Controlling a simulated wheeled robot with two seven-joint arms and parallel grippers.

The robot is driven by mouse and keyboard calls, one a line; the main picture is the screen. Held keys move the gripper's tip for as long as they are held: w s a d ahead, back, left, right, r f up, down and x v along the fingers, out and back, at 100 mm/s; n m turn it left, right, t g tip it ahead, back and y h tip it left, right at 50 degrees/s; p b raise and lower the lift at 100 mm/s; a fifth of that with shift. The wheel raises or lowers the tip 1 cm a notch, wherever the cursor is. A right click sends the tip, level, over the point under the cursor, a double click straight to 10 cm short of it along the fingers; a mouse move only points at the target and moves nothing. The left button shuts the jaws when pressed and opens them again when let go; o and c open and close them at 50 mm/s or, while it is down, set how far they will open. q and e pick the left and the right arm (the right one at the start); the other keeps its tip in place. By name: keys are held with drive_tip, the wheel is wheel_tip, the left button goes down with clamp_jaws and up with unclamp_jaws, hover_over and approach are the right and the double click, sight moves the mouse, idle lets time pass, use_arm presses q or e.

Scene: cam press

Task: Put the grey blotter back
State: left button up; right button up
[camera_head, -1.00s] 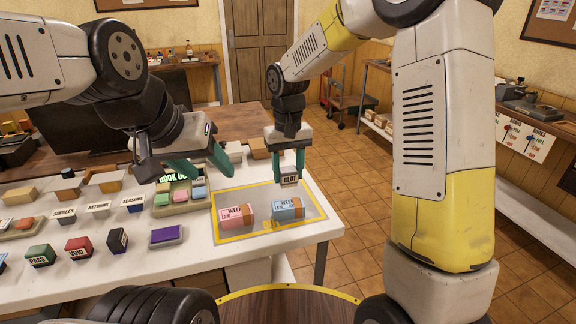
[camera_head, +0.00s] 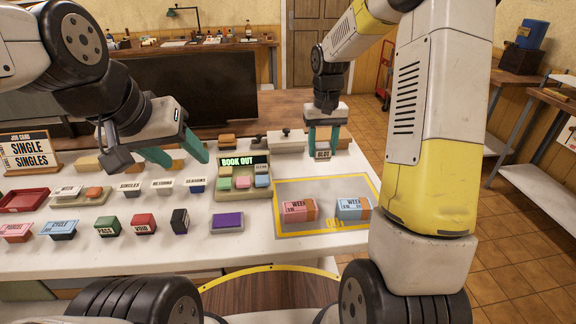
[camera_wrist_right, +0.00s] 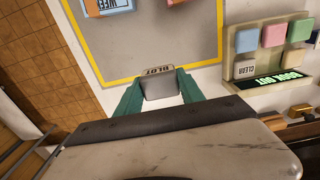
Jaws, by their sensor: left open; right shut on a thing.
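The grey blotter (camera_head: 322,151), marked "BLOT", is held between the green fingers of my right gripper (camera_head: 322,140). It hangs near the back edge of the yellow-bordered grey mat. In the right wrist view the blotter (camera_wrist_right: 159,84) sits between both fingertips of the right gripper (camera_wrist_right: 158,92), just outside the yellow border. I cannot tell whether it touches the table. My left gripper (camera_head: 182,153) is open and empty above the left-middle of the table.
The grey mat (camera_head: 335,190) holds a pink block (camera_head: 297,210) and a blue block (camera_head: 352,209). The BOOK OUT keypad (camera_head: 240,187) stands left of the mat. A grey device (camera_head: 286,140) stands beside my right gripper. Stamps and a purple pad (camera_head: 227,221) fill the left side.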

wheel_tip(320, 180, down, 6)
drive_tip(key=shift+w+a+r, duration=0.1)
drive_tip(key=shift+r, duration=0.1)
drive_tip(key=shift+f, duration=1.95)
drive_tip(key=shift+f, duration=0.1)
drive_tip(key=o, duration=1.1)
drive_tip(key=shift+c, duration=0.2)
